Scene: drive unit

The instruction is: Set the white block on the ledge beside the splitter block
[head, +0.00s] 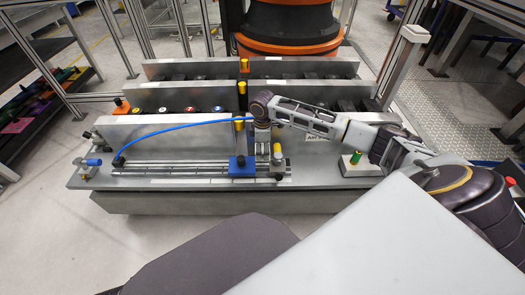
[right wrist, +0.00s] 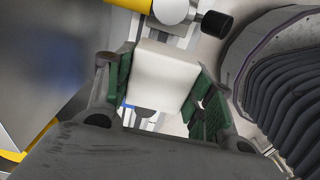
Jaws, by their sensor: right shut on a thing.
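In the right wrist view, the white block (right wrist: 165,78) sits between the green finger pads of my right gripper (right wrist: 160,92), which is shut on it. In the head view, my right gripper (head: 262,140) points down over the middle of the grey bench; the block cannot be made out clearly there. A blue block (head: 242,166) stands on the rail just left of and below the gripper. I cannot tell which fitting is the splitter block. My left gripper is not in view.
A slotted metal rail (head: 170,171) runs along the front ledge. A blue hose (head: 170,132) arches over it. A yellow-topped fitting (head: 240,122) stands close to the gripper. A white base with a green knob (head: 355,158) is at the bench's right end.

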